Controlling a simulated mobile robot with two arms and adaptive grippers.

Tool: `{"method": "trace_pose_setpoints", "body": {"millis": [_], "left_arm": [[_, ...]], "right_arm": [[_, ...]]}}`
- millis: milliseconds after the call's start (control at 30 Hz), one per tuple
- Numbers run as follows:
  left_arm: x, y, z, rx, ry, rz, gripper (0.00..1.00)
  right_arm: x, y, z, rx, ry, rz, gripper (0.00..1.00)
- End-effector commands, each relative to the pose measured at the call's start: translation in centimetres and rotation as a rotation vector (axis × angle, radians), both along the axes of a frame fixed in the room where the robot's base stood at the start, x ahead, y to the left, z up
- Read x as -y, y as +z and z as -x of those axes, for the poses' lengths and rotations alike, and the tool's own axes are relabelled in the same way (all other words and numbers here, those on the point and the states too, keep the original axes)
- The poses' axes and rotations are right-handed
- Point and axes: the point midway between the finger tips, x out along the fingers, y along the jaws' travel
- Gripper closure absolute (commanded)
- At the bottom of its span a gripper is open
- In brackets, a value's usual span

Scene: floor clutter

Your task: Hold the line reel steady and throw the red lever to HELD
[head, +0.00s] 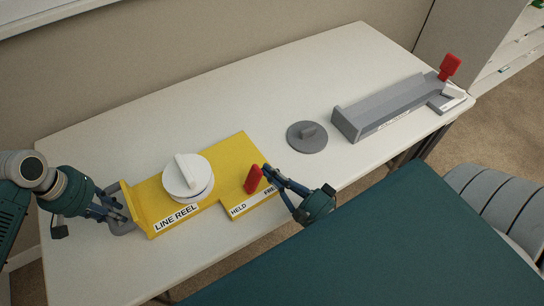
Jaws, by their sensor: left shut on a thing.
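The line reel is a yellow base (225,158) with a white round knob (187,177) on top, labelled LINE REEL along its front edge. The label at the strip's right end is partly hidden by my right gripper. My right gripper (268,174) is just right of the lever; its finger gap is too small to read.
A grey round lid-like disc (306,137) with a ridge lies right of the reel. A long grey unit (385,110) with another red lever (450,67) stands at the table's far right. The white table (310,75) is clear behind. A grey ribbed chair-like object (495,205) is at right.

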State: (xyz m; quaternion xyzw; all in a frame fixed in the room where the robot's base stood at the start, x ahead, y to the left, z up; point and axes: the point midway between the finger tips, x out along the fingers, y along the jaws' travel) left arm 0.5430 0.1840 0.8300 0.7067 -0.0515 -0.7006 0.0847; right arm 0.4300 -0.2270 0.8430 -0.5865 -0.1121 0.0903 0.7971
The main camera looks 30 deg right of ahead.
Motion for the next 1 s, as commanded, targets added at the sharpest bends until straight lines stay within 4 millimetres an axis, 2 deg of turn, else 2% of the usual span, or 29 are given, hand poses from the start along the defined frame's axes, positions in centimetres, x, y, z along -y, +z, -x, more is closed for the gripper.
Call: {"method": "trace_pose_setpoints", "body": {"millis": [33,267,800,1000], "left_arm": [[0.3,-0.6,0.5,-0.014,-0.006,0.001,1.0],[0.4,-0.6,0.6,-0.014,-0.006,0.003,1.0],[0.4,-0.6,0.6,-0.014,-0.007,0.004,1.0],[0.4,-0.6,0.6,-0.014,-0.007,0.005,1.0]], "right_arm": [[-0.5,0.1,0.1,0.003,0.007,0.009,1.0],[-1.2,0.8,0.1,0.01,0.008,0.112,1.0],[-4.7,2.3,0.3,0.031,0.004,0.566,1.0],[-5.8,2.4,0.3,0.033,0.005,0.59,1.0]]}}
